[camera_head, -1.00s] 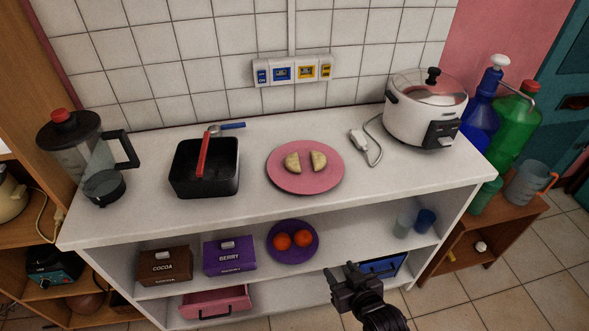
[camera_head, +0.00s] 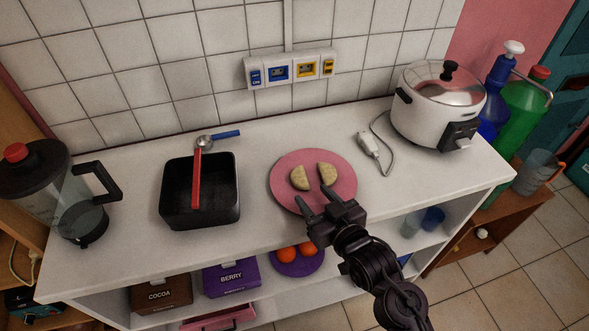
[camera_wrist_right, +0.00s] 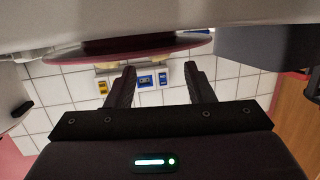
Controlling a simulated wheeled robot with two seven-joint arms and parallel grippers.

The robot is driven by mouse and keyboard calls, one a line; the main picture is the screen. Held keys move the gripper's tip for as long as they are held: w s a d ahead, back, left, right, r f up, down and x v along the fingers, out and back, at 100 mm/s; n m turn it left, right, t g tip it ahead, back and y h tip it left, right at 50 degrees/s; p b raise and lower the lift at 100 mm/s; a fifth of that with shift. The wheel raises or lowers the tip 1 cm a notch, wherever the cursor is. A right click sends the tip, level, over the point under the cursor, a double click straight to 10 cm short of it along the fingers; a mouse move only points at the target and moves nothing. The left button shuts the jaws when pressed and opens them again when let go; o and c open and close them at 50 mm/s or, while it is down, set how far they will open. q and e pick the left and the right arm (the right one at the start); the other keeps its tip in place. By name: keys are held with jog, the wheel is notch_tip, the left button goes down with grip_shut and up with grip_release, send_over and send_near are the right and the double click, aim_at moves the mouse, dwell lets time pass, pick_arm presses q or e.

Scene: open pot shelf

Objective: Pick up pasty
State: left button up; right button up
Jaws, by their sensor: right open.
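Two pale half-moon pasties lie on a pink plate (camera_head: 285,192) on the white counter. The left pasty (camera_head: 299,179) and the right pasty (camera_head: 327,173) sit side by side with a small gap. My right gripper (camera_head: 312,198) is open and empty at the plate's near edge, its fingers pointing toward the pasties but apart from them. In the right wrist view the open fingers (camera_wrist_right: 159,70) show below the upside-down plate (camera_wrist_right: 150,50); the pasties are only partly visible there, behind its edge. My left gripper is not in view.
A white cooker (camera_head: 430,118) and a plug with cable (camera_head: 368,145) are to the right. Oranges on a purple plate (camera_head: 283,267) sit on the shelf below.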

aim_at(304, 183)
jog(key=x, duration=0.1)
jog(key=p+x, duration=0.1)
jog(key=shift+w+a+r, duration=0.1)
jog(key=shift+w+r, duration=0.15)
jog(key=shift+w, duration=0.15)
jog(key=x, duration=0.3)
jog(key=shift+w+f, duration=0.2)
jog(key=c, duration=0.7)
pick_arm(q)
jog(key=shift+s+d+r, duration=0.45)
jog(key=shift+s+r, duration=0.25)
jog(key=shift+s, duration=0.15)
pick_arm(e)
jog(key=shift+c, duration=0.2)
